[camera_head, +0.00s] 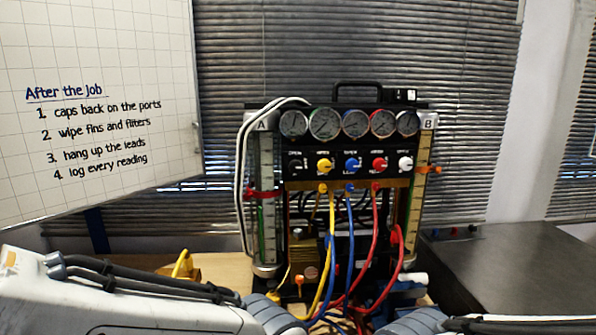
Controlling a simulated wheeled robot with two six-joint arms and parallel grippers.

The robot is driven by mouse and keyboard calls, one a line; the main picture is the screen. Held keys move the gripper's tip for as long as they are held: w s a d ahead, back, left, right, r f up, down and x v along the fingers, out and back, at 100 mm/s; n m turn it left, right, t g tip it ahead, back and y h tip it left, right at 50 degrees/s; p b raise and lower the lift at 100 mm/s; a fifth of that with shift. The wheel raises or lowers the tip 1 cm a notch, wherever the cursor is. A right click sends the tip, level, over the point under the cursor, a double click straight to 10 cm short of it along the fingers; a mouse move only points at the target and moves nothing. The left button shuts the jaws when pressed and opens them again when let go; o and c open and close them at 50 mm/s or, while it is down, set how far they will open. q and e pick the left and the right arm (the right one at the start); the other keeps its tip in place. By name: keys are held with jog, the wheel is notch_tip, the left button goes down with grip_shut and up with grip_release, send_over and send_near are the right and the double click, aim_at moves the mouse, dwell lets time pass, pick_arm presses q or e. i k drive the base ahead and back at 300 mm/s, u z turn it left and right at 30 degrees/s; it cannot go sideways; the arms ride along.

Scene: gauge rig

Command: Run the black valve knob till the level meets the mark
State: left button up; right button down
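The gauge rig (355,172) stands upright on the table. Its black valve knob (296,164) is at the left end of a row of knobs under the round gauges. A tall scaled column marked A (266,160) is at the rig's left side, with a red marker (262,194) across it. A column marked B (422,150) is at the right, with an orange marker (429,169). The liquid levels are too small to read surely. Parts of my arms show along the bottom edge, below and apart from the knobs. I cannot make out the fingers of either gripper.
Yellow (324,165), blue (351,164), red (379,164) and white (405,163) knobs sit right of the black one. Coloured hoses (349,240) hang in front of the lower rig. A yellow object (181,266) lies left on the table. A dark surface (515,260) extends at right.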

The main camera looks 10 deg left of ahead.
aim_at(296, 166)
jog(key=u, duration=0.05)
jog(key=k, duration=1.1)
jog(key=z, duration=0.8)
jog(key=i, duration=0.85)
jog(key=u, duration=0.6)
